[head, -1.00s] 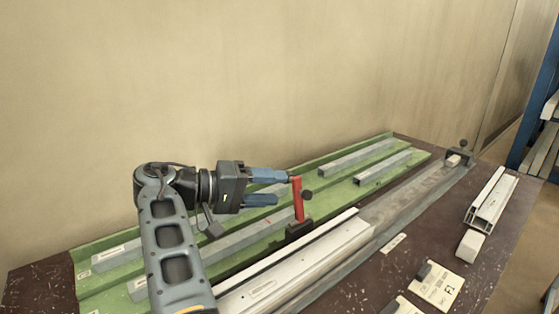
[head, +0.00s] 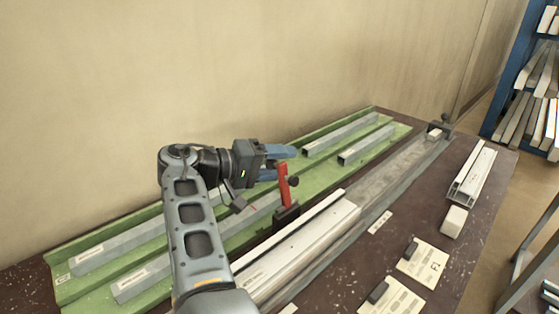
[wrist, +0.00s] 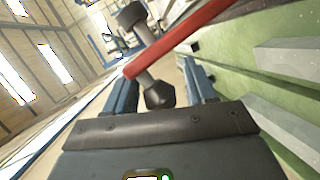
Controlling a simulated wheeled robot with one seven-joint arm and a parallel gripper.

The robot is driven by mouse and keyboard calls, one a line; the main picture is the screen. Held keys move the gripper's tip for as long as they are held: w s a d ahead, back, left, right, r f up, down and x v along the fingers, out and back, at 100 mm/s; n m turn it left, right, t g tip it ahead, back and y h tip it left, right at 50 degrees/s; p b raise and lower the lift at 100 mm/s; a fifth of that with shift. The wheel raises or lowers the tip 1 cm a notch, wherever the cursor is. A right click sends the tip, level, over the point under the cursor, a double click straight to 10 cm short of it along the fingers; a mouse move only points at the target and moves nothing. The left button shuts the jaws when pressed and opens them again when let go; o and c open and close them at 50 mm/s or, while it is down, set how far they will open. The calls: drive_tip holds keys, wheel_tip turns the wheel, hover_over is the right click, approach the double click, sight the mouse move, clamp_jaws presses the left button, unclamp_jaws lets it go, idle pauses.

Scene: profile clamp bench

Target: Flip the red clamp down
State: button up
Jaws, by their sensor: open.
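The red clamp (head: 284,187) stands near upright on its dark base (head: 286,217), beside the white profile (head: 300,245). Its top leans slightly left in the head view. A black knob (head: 293,182) sticks out on its right side. My gripper (head: 283,164) is open at the top of the clamp. In the wrist view the red bar (wrist: 190,35) runs diagonally beyond my open fingers (wrist: 161,85), and a black knob (wrist: 160,94) sits between them. I cannot tell whether a finger touches the bar.
A green rack (head: 200,222) with several grey profiles lies behind the clamp. A long grey rail (head: 390,185) runs to an end stop (head: 445,127). Cards (head: 424,262), a white block (head: 453,222) and white profiles (head: 474,172) lie at right. Shelving (head: 525,85) stands beyond.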

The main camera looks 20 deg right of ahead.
drive_tip(key=shift+d, duration=0.1)
drive_tip(key=shift+c, duration=0.2)
clamp_jaws()
idle(0.4)
